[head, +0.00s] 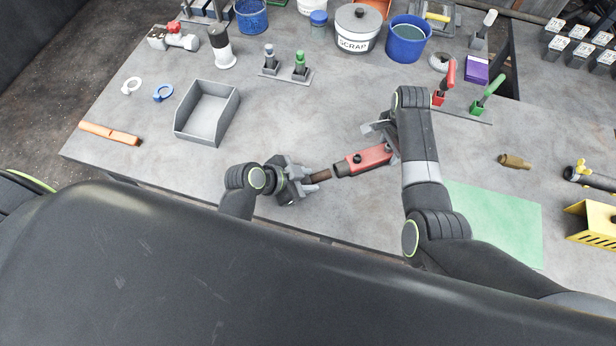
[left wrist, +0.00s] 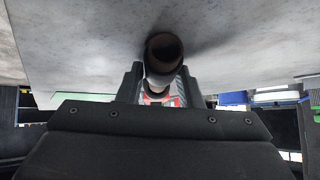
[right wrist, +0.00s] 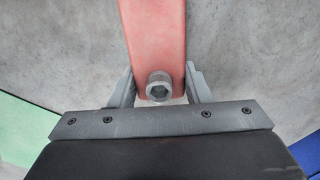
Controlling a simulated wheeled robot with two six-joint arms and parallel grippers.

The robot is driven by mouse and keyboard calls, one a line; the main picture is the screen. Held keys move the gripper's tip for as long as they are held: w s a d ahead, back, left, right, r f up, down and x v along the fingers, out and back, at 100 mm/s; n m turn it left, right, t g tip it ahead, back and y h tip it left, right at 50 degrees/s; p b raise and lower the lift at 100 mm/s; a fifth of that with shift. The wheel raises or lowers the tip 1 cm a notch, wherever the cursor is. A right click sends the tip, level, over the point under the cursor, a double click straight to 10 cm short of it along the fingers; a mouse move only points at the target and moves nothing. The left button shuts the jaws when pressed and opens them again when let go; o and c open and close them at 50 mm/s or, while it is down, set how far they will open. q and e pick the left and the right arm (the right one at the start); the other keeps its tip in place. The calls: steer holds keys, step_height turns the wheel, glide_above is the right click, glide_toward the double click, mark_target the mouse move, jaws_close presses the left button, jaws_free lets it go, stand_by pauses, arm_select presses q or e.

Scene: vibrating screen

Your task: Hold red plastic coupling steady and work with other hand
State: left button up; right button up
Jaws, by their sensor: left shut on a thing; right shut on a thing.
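The red plastic coupling (head: 372,158) lies slanted above the front middle of the table, with a dark collar at its left end. My right gripper (head: 387,140) is shut on its right part. In the right wrist view the red coupling (right wrist: 155,35) runs between the jaws, with a grey socket-head bolt (right wrist: 158,86) at its near end. My left gripper (head: 298,177) is shut on a brown round rod or pipe (head: 321,176), whose dark round end (left wrist: 165,46) faces the left wrist camera. The brown piece points at the collar; I cannot tell whether it is inside.
A grey open bin (head: 207,113) stands to the left, with an orange-handled tool (head: 110,133) beyond it. A green mat (head: 497,222) lies at the right, below a brass fitting (head: 515,161). A scrap bucket (head: 356,29) and blue bucket (head: 407,40) stand at the back.

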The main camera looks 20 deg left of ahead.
arm_select(q)
steer(key=shift+r, duration=0.1)
stand_by(0.4)
steer(key=shift+s+a+r, duration=0.3)
steer(key=shift+a+r, duration=0.1)
steer(key=shift+r, duration=0.75)
steer(key=shift+s+a+r, duration=0.3)
steer(key=shift+a+r, duration=0.1)
steer(key=shift+r, duration=0.7)
steer(key=shift+s+a+r, duration=0.3)
steer(key=shift+a+r, duration=0.1)
steer(key=shift+r, duration=0.75)
arm_select(e)
steer(key=o, duration=0.7)
arm_select(q)
steer(key=shift+w, duration=0.1)
arm_select(e)
steer(key=shift+w+f, duration=0.1)
steer(key=shift+r, duration=0.8)
